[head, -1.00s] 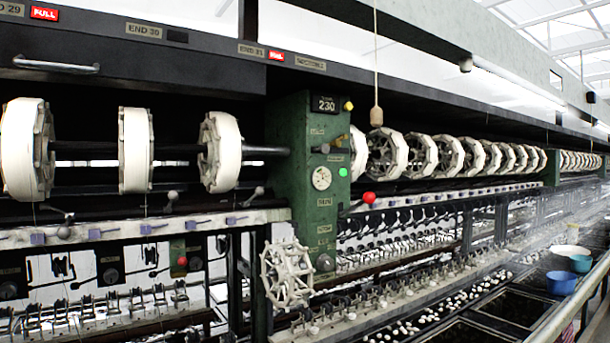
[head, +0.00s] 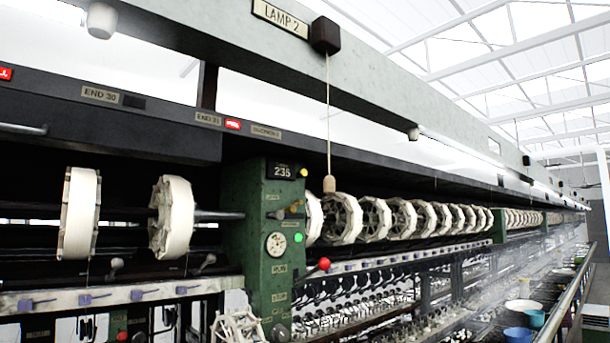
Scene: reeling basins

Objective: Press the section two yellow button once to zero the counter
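A green machine post (head: 262,240) stands left of centre in the head view. A black counter (head: 281,171) at its top reads 235. A small yellow button (head: 303,173) sits at the post's top right corner, just right of the counter. A green button (head: 299,238) and a round white dial (head: 276,244) are lower on the post. A red ball knob (head: 324,263) sticks out at the right. A small nameplate (head: 266,131) hangs above the post, its text hard to read. Neither of my grippers is in view.
A cord with a wooden pull (head: 329,184) hangs just right of the yellow button, from the lamp box (head: 325,35). White reels (head: 172,216) turn on shafts at both sides. A pale spoked wheel (head: 237,326) stands below the post. Basins (head: 517,334) lie at lower right.

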